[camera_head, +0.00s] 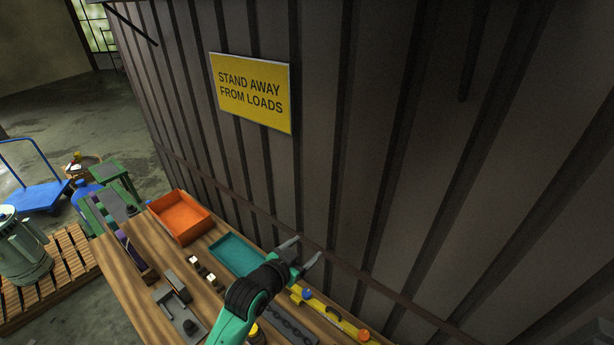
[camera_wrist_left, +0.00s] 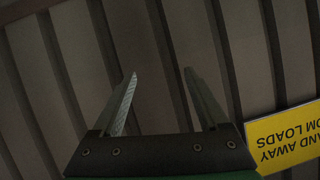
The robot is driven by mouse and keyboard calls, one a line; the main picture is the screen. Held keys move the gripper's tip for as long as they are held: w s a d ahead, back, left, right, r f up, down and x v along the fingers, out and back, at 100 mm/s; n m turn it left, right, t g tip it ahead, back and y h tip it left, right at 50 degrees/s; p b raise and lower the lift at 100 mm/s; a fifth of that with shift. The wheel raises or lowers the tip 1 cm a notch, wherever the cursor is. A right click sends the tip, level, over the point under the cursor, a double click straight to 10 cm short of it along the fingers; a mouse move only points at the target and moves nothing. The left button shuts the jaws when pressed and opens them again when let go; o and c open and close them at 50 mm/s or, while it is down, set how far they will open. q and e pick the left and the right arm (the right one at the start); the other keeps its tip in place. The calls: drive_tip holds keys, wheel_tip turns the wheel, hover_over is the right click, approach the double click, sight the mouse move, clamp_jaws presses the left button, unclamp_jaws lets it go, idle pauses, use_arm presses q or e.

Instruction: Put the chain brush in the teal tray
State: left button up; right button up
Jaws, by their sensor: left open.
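The teal tray (camera_head: 236,253) lies on the wooden bench, partly covered by my left arm at its right; the part of it that shows looks empty. My left gripper (camera_head: 308,248) is open and empty, held to the right of the tray near the corrugated wall. Its two spread fingers also show in the left wrist view (camera_wrist_left: 159,80), with only wall between them. I cannot make out the chain brush for certain in either view. My right gripper is not in view.
An orange tray (camera_head: 181,216) stands at the bench's far left. A yellow bar (camera_head: 336,317) with blue and orange pieces lies on the right, beside a dark chain-like strip (camera_head: 287,324). Dark metal parts (camera_head: 181,320) lie at the front. The wall carries a yellow sign (camera_head: 252,93).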

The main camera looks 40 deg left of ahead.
use_arm(q)
drive_tip(key=d+r+t, duration=0.3)
drive_tip(key=r, duration=0.7)
drive_tip(key=d+r+t+h, duration=0.1)
drive_tip(key=d+r+t, duration=0.15)
drive_tip(key=r, duration=0.85)
drive_tip(key=d+r+t, duration=0.2)
drive_tip(key=d+r, duration=0.1)
drive_tip(key=r, duration=0.7)
drive_tip(key=s+d+r+t+h, duration=0.2)
drive_tip(key=s+d+r+t, duration=0.1)
drive_tip(key=s+r, duration=0.4)
drive_tip(key=s+d+r+t+h, duration=0.1)
drive_tip(key=s+d+r+t, duration=0.2)
drive_tip(key=s+r, duration=0.5)
wheel_tip(320, 180, up, 4)
drive_tip(key=shift+s+d+r+m+t+h, duration=0.3)
drive_tip(key=shift+m+t+h, duration=0.1)
drive_tip(key=shift+t, duration=0.15)
drive_tip(key=shift+c, duration=0.6)
drive_tip(key=shift+w, duration=0.1)
drive_tip(key=shift+f, duration=0.1)
